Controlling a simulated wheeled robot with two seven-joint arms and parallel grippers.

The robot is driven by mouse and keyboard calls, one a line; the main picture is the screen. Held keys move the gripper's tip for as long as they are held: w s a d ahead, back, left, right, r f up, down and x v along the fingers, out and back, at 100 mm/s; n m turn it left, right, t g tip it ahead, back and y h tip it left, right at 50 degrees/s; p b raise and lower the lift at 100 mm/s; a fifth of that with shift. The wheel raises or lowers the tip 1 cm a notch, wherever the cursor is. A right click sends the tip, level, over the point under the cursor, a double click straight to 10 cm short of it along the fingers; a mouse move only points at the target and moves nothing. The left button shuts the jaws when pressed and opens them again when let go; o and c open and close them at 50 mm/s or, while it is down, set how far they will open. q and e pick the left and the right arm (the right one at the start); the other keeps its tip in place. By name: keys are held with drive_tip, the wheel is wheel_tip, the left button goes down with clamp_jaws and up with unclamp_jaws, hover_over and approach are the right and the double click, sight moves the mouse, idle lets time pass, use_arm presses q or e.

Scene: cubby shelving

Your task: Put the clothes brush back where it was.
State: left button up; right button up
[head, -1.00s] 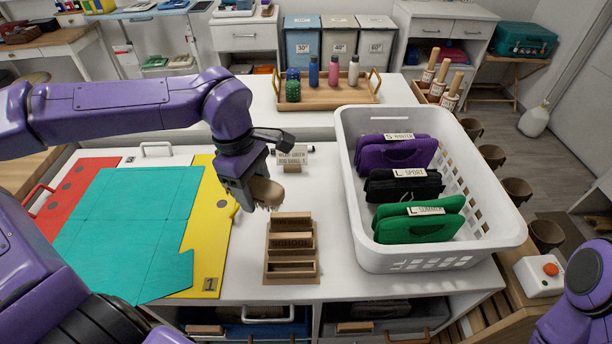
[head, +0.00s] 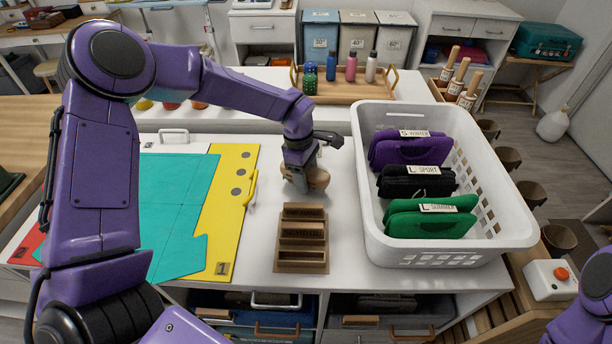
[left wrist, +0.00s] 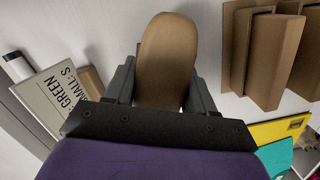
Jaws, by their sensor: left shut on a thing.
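My left gripper (head: 302,176) is shut on the clothes brush (head: 318,180), a brown wooden oval. In the head view the brush is over the white tabletop, just behind the stepped wooden rack (head: 302,240). I cannot tell whether it touches the table. In the left wrist view the brush (left wrist: 166,60) sits between the fingers, its wooden back toward the camera. A small sign (left wrist: 50,92) with "GREEN" and "SMALL: S" stands to the left there, and the rack (left wrist: 268,55) is to the right. My right gripper is out of view.
A white basket (head: 440,258) with folded purple, black and green clothes stands right of the rack. A yellow board (head: 232,205) with a teal sheet (head: 175,200) lies left. A wooden tray (head: 345,90) with bottles stands behind. White table is bare around the rack.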

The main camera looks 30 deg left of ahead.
use_arm(q)
drive_tip(key=shift+w+f, duration=0.15)
drive_tip(key=shift+f, duration=0.55)
drive_tip(key=o, duration=0.9)
drive_tip(key=shift+f, duration=0.1)
drive_tip(key=shift+o, duration=0.2)
drive_tip(key=r, duration=0.4)
drive_tip(key=a+r, duration=0.1)
drive_tip(key=r, duration=0.3)
drive_tip(key=a+r+b, duration=0.1)
drive_tip(key=r, duration=0.3)
drive_tip(key=shift+r, duration=0.15)
